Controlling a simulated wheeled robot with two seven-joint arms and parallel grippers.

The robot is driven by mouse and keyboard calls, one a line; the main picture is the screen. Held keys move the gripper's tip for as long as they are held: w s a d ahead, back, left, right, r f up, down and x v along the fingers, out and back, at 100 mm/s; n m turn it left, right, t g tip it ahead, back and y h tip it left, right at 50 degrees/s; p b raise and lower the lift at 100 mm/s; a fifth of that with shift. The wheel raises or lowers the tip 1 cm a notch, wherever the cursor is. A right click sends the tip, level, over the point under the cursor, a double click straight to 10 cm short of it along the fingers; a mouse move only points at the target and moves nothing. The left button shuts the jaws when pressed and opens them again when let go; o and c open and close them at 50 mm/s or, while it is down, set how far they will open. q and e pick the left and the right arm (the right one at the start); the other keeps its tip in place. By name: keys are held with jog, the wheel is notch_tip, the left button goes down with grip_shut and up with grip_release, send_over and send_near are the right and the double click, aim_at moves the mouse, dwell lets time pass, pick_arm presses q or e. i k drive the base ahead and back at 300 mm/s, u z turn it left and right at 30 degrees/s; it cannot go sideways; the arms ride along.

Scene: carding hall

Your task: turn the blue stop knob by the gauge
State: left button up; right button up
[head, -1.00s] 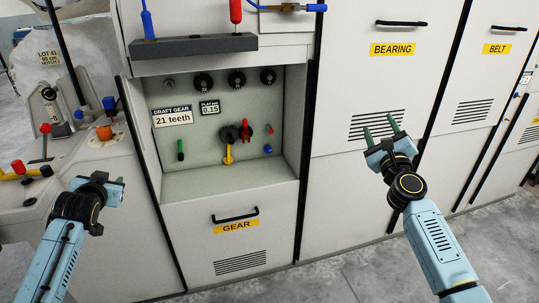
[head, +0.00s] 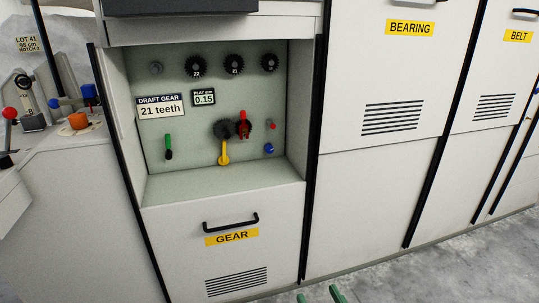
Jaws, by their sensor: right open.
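A small blue knob (head: 269,148) sits low on the right of the recessed panel (head: 195,115), under a small red knob (head: 271,125). A small display reading PLAT mm 0.15 (head: 204,97) is up and left of it. Other blue knobs, one upright (head: 89,92) and one small (head: 54,103), are on the left console; I cannot tell which blue knob is the stop knob. No clear gauge shows. Only the green fingertips of my right gripper (head: 320,296) show at the bottom edge, spread apart and empty, well below the panel. My left gripper is out of view.
The recess also holds a red lever (head: 244,124), a yellow lever (head: 224,152), a green lever (head: 168,147) and black gears (head: 234,64). A ledge and side walls bound it. The GEAR door handle (head: 231,223) projects below. Floor (head: 430,275) is clear at right.

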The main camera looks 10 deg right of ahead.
aim_at(268, 149)
jog(key=i, duration=1.75)
